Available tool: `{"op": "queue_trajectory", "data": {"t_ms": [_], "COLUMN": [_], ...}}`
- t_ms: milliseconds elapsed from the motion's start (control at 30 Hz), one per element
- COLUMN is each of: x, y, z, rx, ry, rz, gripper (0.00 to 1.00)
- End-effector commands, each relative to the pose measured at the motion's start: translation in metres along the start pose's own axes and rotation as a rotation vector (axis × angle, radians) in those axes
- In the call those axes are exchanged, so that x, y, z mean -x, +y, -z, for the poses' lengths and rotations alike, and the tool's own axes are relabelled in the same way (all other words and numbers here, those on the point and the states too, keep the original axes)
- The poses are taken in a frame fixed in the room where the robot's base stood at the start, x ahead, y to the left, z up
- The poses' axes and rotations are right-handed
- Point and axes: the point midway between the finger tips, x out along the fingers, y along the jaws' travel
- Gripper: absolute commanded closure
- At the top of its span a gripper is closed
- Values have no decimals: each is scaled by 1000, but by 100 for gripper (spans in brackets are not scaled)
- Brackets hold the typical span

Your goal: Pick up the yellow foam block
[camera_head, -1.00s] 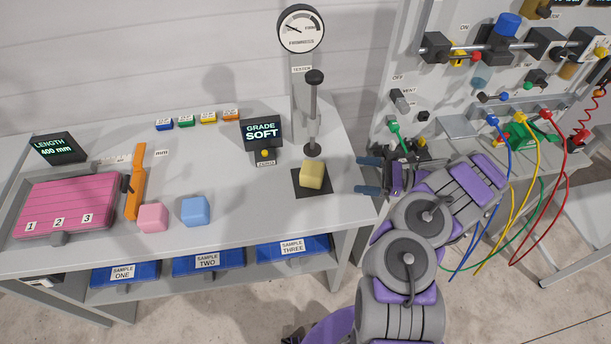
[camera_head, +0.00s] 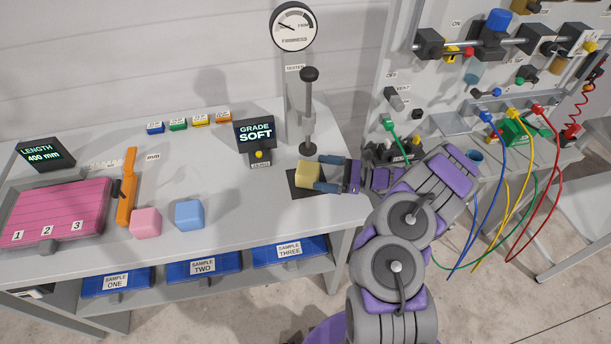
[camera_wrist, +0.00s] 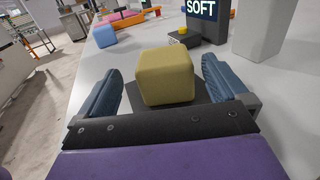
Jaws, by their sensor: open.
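The yellow foam block (camera_head: 308,174) sits on a dark square pad (camera_head: 293,189) under the firmness tester's plunger. In the wrist view the block (camera_wrist: 165,77) stands between my two blue fingers, with a visible gap on each side. My gripper (camera_head: 325,174) is at the block's right side, low over the table; it also shows in the wrist view (camera_wrist: 165,85). It is open. The block's right part is partly hidden by the fingers in the head view.
The tester's plunger (camera_head: 309,110) hangs just above and behind the block. A GRADE SOFT display (camera_head: 255,132) stands to its left. A blue block (camera_head: 189,214) and a pink block (camera_head: 145,222) sit further left. Bare table lies between them and the pad.

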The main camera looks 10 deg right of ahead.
Motion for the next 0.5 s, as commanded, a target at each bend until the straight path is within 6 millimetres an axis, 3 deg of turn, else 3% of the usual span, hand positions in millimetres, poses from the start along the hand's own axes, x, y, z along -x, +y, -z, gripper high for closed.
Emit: {"op": "queue_trajectory", "data": {"t_ms": [167,500], "x": [-8,-55], "y": [-1,-1], "z": [1,3], "rx": [0,2], "ry": [-2,3], "rz": [0,0], "gripper": [0,0]}}
